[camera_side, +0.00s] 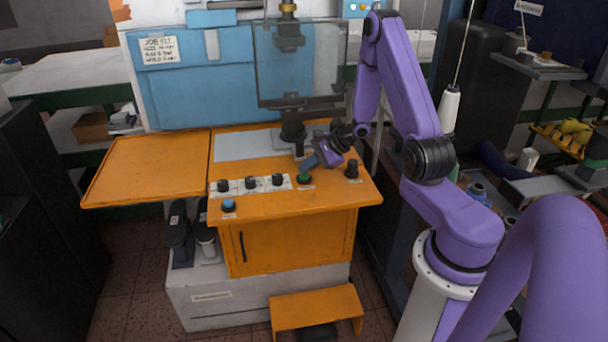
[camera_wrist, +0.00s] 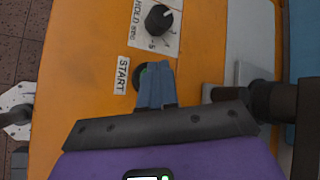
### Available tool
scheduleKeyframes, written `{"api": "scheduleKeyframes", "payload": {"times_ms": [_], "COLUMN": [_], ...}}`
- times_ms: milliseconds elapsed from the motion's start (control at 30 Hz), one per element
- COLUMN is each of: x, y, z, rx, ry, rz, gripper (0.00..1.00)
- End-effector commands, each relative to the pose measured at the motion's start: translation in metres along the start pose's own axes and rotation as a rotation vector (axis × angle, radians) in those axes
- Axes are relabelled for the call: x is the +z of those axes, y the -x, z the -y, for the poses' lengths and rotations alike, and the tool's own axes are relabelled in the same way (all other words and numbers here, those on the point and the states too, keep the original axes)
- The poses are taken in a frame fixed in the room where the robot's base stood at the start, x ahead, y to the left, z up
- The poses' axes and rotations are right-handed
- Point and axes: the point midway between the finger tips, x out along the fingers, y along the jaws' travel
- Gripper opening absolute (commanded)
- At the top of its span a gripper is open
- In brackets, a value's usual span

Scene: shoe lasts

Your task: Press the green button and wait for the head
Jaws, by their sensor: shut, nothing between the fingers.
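The green button (camera_side: 304,179) sits in a dark ring on the front right of the orange worktop. In the wrist view the button (camera_wrist: 139,77) is beside a START label, mostly covered by my fingers. My gripper (camera_side: 305,165) is shut and empty, its blue-grey fingers pointing down at the button; its fingertips also show in the wrist view (camera_wrist: 158,66). I cannot tell whether they touch the button. The machine's head (camera_side: 289,37), dark with a brass fitting above, is raised over a dark post (camera_side: 292,130) on the worktop.
A strip of several black knobs (camera_side: 250,184) lies left of the button, and a taller black knob (camera_side: 351,169) stands to its right. A blue button (camera_side: 228,206) is at the front left. A clear guard (camera_side: 330,65) hangs above. The left orange leaf (camera_side: 145,170) is bare.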

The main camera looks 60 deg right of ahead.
Motion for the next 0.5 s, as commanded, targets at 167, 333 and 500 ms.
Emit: {"api": "scheduleKeyframes", "payload": {"times_ms": [167,333,500], "x": [-0.0008,-0.0016,-0.0021], "y": [-0.0015,-0.0027,-0.0036], "z": [-0.0009,-0.0018,-0.0025], "rx": [0.0,0.0,0.001], "ry": [0.001,0.002,0.002], "rz": [0.0,0.0,0.0], "gripper": [0.0,0.0,0.0]}}
